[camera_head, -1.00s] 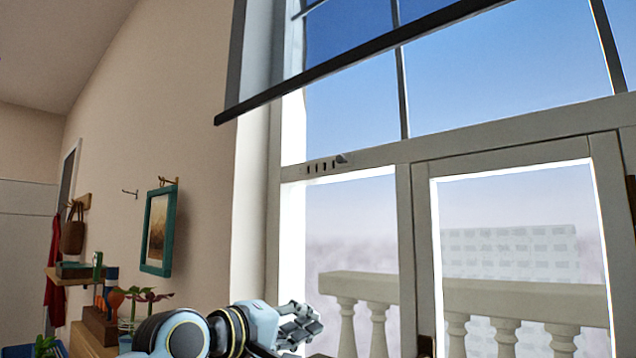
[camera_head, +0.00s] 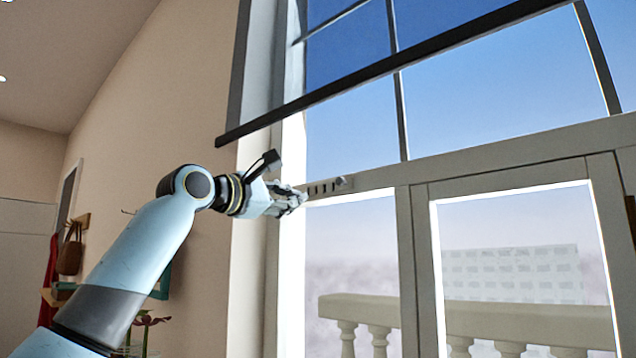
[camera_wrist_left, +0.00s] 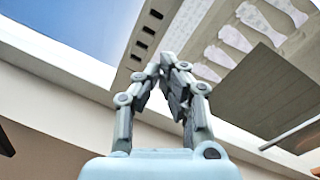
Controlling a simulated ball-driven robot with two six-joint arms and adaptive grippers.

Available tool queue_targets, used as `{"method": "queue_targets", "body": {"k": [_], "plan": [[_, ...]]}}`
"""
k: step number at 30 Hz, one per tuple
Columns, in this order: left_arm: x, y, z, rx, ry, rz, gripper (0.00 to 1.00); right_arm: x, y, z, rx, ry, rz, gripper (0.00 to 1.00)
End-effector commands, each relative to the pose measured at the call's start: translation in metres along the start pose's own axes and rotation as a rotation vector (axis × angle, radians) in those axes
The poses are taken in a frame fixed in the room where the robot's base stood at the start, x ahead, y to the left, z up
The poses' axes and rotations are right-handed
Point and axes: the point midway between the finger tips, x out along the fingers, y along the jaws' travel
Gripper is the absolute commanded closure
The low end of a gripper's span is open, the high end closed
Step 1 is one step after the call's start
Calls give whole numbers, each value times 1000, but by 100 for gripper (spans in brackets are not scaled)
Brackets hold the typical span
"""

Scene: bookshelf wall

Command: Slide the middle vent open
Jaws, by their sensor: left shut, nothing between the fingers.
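One trickle vent (camera_head: 323,188), a pale strip with several dark slots, sits on the window's horizontal rail above the left pane. A small grey knob (camera_head: 343,183) is at its right end. In the left wrist view the slotted strip (camera_wrist_left: 147,37) runs up beyond the fingertips. My left gripper (camera_head: 302,198) is shut and empty, at the left end of the vent and apart from the knob. Its fingertips also meet in the left wrist view (camera_wrist_left: 168,60). I cannot tell whether they touch the rail. My right gripper is not in view.
A dark blind bar (camera_head: 400,62) slants across the window above the vent. The white window frame (camera_head: 405,270) divides the lower panes. A brown bag (camera_head: 70,250) hangs on the left wall. A stone balustrade (camera_head: 520,322) stands outside.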

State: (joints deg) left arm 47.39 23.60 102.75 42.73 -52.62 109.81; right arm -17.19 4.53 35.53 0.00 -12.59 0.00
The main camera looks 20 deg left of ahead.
Motion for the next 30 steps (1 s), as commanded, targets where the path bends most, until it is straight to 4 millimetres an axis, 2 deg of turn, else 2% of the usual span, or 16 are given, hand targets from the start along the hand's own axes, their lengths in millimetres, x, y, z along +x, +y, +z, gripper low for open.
{"method": "queue_targets", "body": {"k": [1, 5, 7, 12, 26, 30], "plan": [[12, 2, 3, -6, -3, -2, 100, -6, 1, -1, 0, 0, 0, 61], [36, 1, 4, -3, -3, -1, 100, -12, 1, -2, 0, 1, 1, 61], [37, 2, 18, 0, -5, 1, 100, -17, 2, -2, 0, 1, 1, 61], [40, 0, 34, 2, -1, 0, 100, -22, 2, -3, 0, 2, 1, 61], [41, -1, 39, 1, 0, -1, 100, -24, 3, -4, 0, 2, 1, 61], [43, 0, 48, 0, -1, -1, 100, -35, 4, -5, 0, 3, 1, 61]]}}
